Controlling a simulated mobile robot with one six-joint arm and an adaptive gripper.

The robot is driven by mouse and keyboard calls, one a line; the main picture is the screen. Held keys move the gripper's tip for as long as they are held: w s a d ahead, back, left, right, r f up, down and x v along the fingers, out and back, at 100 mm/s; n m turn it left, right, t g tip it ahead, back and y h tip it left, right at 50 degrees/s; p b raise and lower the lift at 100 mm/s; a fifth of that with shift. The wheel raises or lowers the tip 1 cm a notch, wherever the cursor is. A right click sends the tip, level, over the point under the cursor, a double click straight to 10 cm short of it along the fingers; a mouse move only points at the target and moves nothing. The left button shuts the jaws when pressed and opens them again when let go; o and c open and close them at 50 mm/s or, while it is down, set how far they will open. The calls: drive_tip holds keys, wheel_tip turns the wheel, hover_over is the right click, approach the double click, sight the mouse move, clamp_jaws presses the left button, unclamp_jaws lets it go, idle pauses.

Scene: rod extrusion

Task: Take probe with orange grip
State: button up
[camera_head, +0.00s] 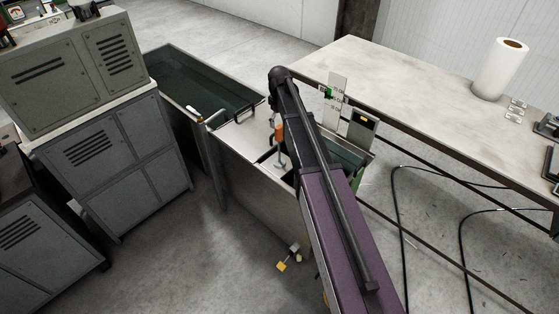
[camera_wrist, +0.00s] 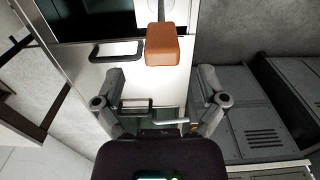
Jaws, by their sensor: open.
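The probe's orange grip (camera_head: 279,132) stands up at the metal tank, just left of my dark arm in the head view. In the wrist view the orange grip (camera_wrist: 162,45) is a large block at top centre, with a thin grey rod running up from it to the picture's edge. My gripper (camera_wrist: 161,76) is open and empty, its two grey fingers spread wide. The grip appears just above the gap between the fingertips, not clasped. In the head view my arm hides most of the gripper.
The tank (camera_head: 240,135) has a metal top with handles and dark liquid beyond. A panel with a small display (camera_head: 363,124) stands behind my arm. Grey cabinets (camera_head: 110,150) are at left, a workbench (camera_head: 420,95) with a paper roll (camera_head: 499,70) at right. Cables lie under the bench.

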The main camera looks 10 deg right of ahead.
sight(279, 126)
drive_tip(key=shift+f, duration=0.15)
drive_tip(key=shift+f+b, duration=2.45)
drive_tip(key=shift+b, duration=0.2)
drive_tip(key=shift+s, duration=0.1)
clamp_jaws()
drive_tip(key=shift+r, duration=0.2)
wheel_tip(279, 126, up, 3)
drive_tip(key=p, duration=0.3)
drive_tip(key=shift+f, duration=0.15)
drive_tip(key=s+d+r+p, duration=0.2)
drive_tip(key=s+d, duration=0.1)
drive_tip(key=s, duration=1.2)
drive_tip(key=shift+s, duration=0.35)
